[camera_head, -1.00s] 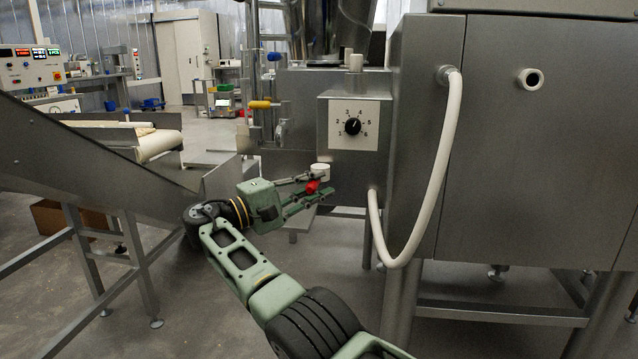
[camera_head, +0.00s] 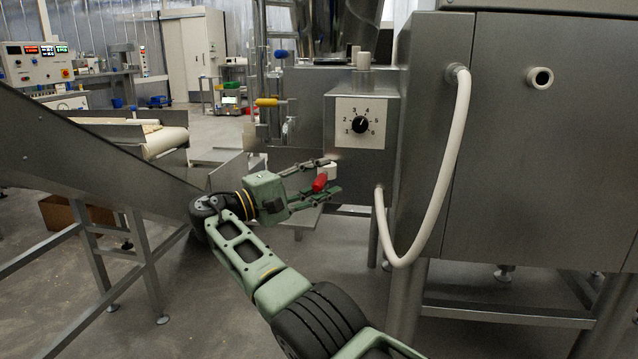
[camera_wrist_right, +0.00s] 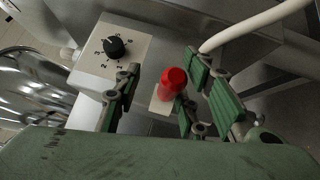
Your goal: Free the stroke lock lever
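A red lever grip (camera_head: 320,182) shows low on the steel housing below the dial, beside a small white piece (camera_head: 329,168). I take it for the stroke lock lever, though no label is readable. My right gripper (camera_head: 334,179) is open with its fingers on either side of the red grip. In the right wrist view, the red grip (camera_wrist_right: 172,83) stands between the spread green fingers (camera_wrist_right: 168,92), with a visible gap on the left side. Contact on the right side cannot be told. My left gripper is not in view.
The dial plate (camera_head: 360,123) is above the gripper. A pale hose (camera_head: 455,165) loops down to the right. A yellow handle (camera_head: 267,102) and a blue knob (camera_head: 277,56) are at the back left. A sloping steel chute (camera_head: 90,150) fills the left side.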

